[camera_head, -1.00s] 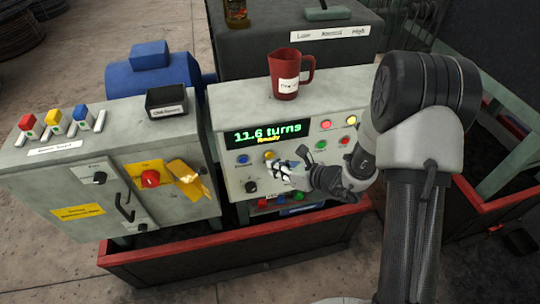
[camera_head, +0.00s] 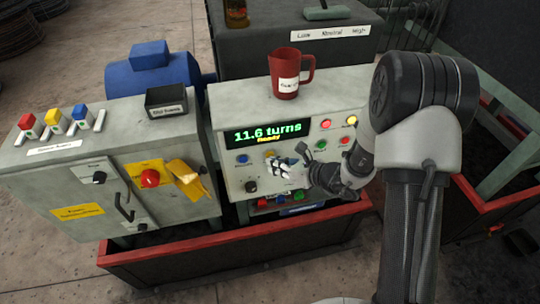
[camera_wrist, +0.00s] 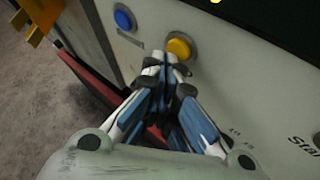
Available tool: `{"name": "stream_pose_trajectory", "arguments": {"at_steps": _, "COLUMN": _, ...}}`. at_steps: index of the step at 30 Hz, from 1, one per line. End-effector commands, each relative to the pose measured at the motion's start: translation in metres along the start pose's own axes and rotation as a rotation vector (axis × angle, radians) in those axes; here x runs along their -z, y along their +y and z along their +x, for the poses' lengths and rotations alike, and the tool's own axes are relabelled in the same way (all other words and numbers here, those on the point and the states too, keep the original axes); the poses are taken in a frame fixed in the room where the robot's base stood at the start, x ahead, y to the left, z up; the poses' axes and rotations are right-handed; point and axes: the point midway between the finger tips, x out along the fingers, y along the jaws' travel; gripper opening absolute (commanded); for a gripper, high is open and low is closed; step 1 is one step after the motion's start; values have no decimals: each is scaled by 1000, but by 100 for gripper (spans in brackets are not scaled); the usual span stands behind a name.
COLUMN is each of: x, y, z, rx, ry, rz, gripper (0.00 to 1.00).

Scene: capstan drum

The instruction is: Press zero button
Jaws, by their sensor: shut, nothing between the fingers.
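The control panel (camera_head: 228,182) carries a display (camera_head: 267,132) reading "11.6 turns" and "Ready". Below it are a blue button (camera_head: 242,158) and a yellow button (camera_head: 270,153). In the wrist view the yellow button (camera_wrist: 178,47) sits just beyond my fingertips, with the blue button (camera_wrist: 123,19) to its left. I cannot read which one is labelled zero. My gripper (camera_head: 275,161) is shut and empty, its tips close to the yellow button's lower left edge. Whether they touch it I cannot tell. It also shows in the wrist view (camera_wrist: 163,58).
Red (camera_head: 326,124) and green (camera_head: 320,146) buttons sit right of the display. A black knob (camera_head: 251,186) is below the blue button. A red mug (camera_head: 284,82) stands on top of the panel. A grey cabinet (camera_head: 60,190) with a red knob (camera_head: 149,179) stands at left.

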Motion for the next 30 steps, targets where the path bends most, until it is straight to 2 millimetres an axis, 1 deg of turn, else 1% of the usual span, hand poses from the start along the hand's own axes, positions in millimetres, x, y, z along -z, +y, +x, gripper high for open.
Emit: {"name": "stream_pose_trajectory", "arguments": {"at_steps": 30, "x": -4, "y": -4, "z": 6, "rx": 0, "ry": 0, "rz": 0, "gripper": 0}}
